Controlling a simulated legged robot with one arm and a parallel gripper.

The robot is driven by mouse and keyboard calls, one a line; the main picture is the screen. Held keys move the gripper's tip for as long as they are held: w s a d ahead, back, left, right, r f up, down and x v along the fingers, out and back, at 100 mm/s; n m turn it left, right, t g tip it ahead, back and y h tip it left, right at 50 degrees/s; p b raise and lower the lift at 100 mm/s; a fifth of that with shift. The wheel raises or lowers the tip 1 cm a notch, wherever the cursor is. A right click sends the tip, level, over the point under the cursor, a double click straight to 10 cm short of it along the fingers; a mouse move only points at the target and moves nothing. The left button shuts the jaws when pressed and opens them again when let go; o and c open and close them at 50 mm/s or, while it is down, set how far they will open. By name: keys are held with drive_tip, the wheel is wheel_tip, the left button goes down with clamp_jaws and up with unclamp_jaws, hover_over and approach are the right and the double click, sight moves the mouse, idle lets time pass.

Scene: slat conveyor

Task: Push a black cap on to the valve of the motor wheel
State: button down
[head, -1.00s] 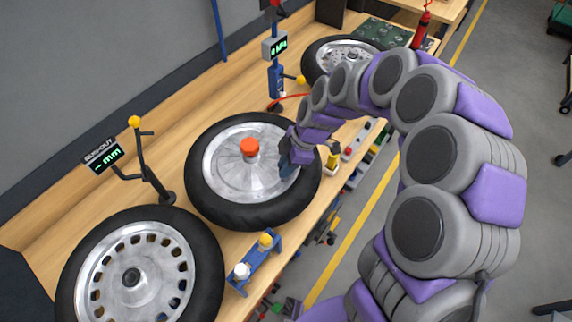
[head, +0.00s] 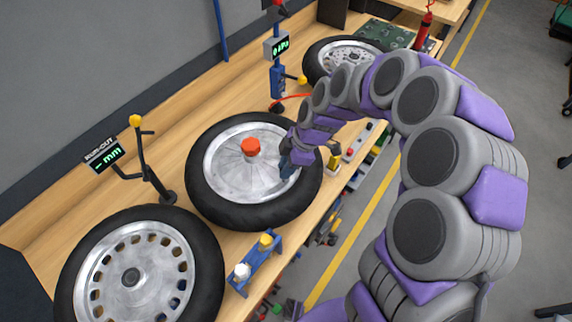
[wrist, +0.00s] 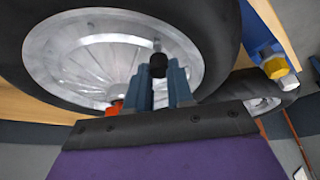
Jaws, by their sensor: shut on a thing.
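The motor wheel (head: 215,190), with a finned silver disc and a red-orange hub piece (head: 252,147), lies flat in the middle of the bench. It fills the upper left of the wrist view (wrist: 215,70). My gripper (head: 287,172) reaches down over the right side of its rim. In the wrist view, my gripper's blue-grey fingers (wrist: 160,78) are shut on a small black cap (wrist: 158,66). A thin piece that looks like the valve (wrist: 157,46) shows just beyond the cap, by the rim's inner edge. I cannot tell whether cap and valve touch.
A wheel with oval holes (head: 92,250) lies at the front left, another wheel (head: 313,70) at the back. A blue holder (head: 258,268) carries a yellow and a white cap.

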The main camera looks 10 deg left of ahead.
drive_tip(key=shift+f+b, duration=0.3)
drive_tip(key=shift+f, duration=0.25)
drive_tip(key=c, duration=0.9)
unclamp_jaws()
drive_tip(key=shift+r, duration=0.15)
drive_tip(key=shift+w+r+p, duration=0.1)
drive_tip(key=shift+r+p, duration=0.5)
drive_tip(key=shift+r, duration=3)
wheel_tip(320, 180, up, 4)
drive_tip(key=shift+f+p, duration=0.25)
drive_tip(key=shift+p, duration=0.1)
drive_tip(key=shift+d, duration=0.1)
